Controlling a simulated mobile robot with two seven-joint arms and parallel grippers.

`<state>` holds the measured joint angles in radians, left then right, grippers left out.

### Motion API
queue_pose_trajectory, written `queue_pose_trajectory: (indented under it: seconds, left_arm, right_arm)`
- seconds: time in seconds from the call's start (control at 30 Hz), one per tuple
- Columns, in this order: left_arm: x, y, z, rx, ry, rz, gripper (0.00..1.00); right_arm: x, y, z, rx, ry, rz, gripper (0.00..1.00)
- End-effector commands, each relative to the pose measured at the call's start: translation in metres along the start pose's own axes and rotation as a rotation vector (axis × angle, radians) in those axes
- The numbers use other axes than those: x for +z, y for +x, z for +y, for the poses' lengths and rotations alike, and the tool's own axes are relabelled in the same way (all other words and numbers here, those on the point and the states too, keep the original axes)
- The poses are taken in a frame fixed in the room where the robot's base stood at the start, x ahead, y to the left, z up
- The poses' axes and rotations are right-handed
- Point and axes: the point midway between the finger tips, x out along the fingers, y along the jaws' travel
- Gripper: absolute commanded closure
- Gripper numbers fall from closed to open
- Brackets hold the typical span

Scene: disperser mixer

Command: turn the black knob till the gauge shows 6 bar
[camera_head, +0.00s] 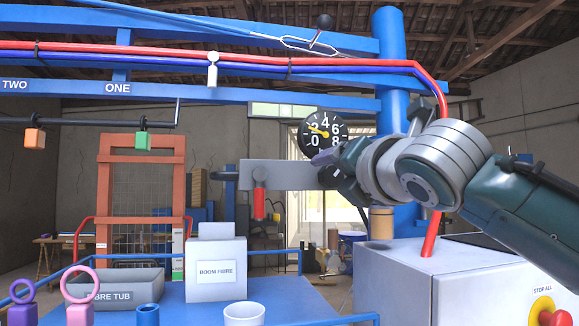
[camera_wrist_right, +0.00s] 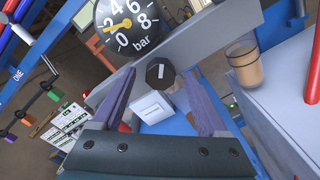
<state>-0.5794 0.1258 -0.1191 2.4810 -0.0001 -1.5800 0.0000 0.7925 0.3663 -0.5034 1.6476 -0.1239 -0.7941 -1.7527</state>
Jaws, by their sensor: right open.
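The round black gauge (camera_head: 322,131) has white numbers and a yellow needle that points near the 2. It also shows at the top of the right wrist view (camera_wrist_right: 126,22), marked bar. The black knob (camera_wrist_right: 160,72) has a white mark on its face and sits on a grey plate (camera_wrist_right: 205,36) below the gauge. My right gripper (camera_wrist_right: 160,82) is open, its two purple fingers apart on either side of the knob in the picture; I cannot tell whether they touch it. In the head view my right gripper (camera_head: 328,164) is before the plate's right end and hides the knob. My left gripper is not in view.
A white Boom Fibre box (camera_head: 216,270) and a grey tub (camera_head: 115,288) stand on the blue platform. A grey cabinet with a red stop button (camera_head: 553,317) is at right. Pipes run overhead.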

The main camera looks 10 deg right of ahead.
Motion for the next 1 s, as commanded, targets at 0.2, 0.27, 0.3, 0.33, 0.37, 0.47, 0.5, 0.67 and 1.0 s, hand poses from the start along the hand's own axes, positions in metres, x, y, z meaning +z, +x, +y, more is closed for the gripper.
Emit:
queue_pose_trajectory:
  seconds: [0.2, 0.27, 0.3, 0.33, 0.37, 0.47, 0.5, 0.67, 1.0]
  left_arm:
    - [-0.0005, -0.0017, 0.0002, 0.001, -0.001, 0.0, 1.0]
    - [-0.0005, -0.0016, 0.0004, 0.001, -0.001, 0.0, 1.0]
    - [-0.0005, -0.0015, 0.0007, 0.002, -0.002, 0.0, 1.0]
    - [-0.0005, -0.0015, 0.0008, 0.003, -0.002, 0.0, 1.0]
    - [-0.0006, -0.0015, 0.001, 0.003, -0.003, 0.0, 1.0]
    - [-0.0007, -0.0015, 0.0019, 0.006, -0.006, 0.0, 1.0]
    - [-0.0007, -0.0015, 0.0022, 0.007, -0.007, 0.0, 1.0]
    - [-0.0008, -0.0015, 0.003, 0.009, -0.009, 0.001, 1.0]
    - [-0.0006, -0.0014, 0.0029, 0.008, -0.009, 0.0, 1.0]
  right_arm:
    - [-0.0006, 0.0041, 0.0, 0.001, 0.0, 0.001, 0.24]
    - [-0.0007, 0.004, -0.0002, 0.001, 0.0, 0.001, 0.24]
    - [-0.0007, 0.004, -0.0002, 0.001, 0.0, 0.001, 0.24]
    - [-0.0007, 0.004, -0.0002, 0.001, 0.0, 0.001, 0.24]
    - [-0.0006, 0.0039, -0.0002, 0.001, 0.0, 0.001, 0.24]
    - [-0.0006, 0.0039, -0.0003, 0.0, 0.0, 0.001, 0.35]
    - [-0.0006, 0.0038, -0.0003, 0.0, 0.0, 0.001, 0.4]
    - [-0.0006, 0.0038, -0.0003, 0.0, 0.0, 0.001, 0.57]
    - [-0.0006, 0.0037, -0.0004, 0.0, 0.0, 0.001, 0.96]
